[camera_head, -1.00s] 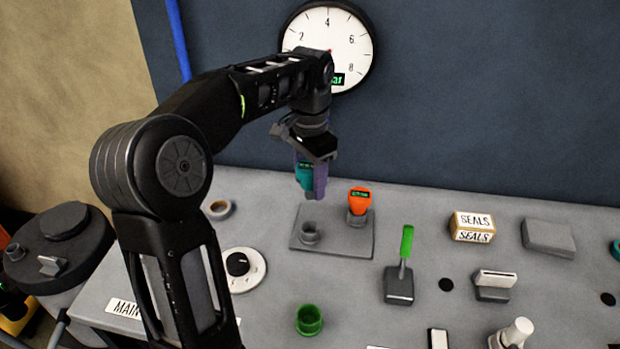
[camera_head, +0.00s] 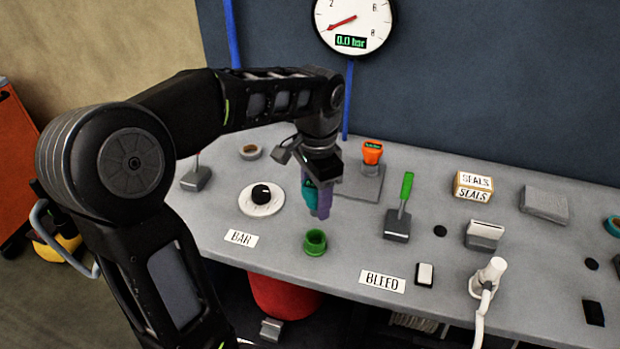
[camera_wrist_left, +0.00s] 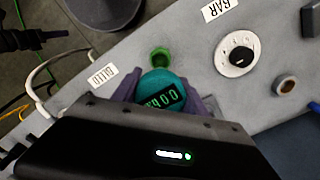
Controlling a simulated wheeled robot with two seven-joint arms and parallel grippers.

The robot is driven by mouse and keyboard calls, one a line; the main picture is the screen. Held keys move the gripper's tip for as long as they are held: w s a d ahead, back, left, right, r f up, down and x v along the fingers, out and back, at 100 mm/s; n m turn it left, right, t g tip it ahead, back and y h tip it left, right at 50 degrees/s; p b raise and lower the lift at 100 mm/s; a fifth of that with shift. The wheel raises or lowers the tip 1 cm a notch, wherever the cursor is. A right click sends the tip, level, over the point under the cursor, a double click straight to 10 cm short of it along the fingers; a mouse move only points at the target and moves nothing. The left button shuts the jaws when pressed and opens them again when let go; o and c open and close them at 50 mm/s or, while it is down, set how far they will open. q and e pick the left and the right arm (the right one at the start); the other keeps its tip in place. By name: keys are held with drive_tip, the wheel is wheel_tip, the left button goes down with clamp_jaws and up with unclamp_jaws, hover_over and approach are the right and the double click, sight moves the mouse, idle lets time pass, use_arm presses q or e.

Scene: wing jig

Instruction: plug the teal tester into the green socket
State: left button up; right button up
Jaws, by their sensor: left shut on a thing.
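The teal tester (camera_head: 311,194) is held in my left gripper (camera_head: 318,200), between its purple fingers, above the grey bench. In the left wrist view the tester (camera_wrist_left: 161,92) shows a dark display with green digits, between the fingers of the gripper (camera_wrist_left: 165,100). The green socket (camera_head: 315,243) stands upright on the bench, in front of and below the tester in the head view. The tester's lower end is hidden. My right gripper is not in view.
An orange tester (camera_head: 372,152) stands on a grey plate (camera_head: 358,186) behind. A white dial (camera_head: 262,198) is left of the socket, a green-handled lever (camera_head: 404,200) right. BAR (camera_head: 241,238) and BLEED (camera_head: 382,281) labels lie nearby. The wall gauge (camera_head: 353,22) reads 0.0 bar.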

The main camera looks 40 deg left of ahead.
use_arm(q)
drive_tip(key=shift+s+d+f, duration=0.1)
drive_tip(key=shift+s+f, duration=0.05)
drive_tip(key=shift+f, duration=0.05)
drive_tip(key=shift+w+a+f, duration=0.1)
drive_tip(key=shift+w+a, duration=0.1)
drive_tip(key=shift+w, duration=0.1)
drive_tip(key=shift+s+d+f, duration=0.1)
wheel_tip(320, 180, down, 5)
drive_tip(key=b, duration=0.4)
drive_tip(key=shift+f+b, duration=0.7)
drive_tip(key=shift+f, duration=0.15)
drive_tip(key=shift+f, duration=0.35)
drive_tip(key=shift+f+b, duration=0.4)
drive_tip(key=shift+b, duration=0.1)
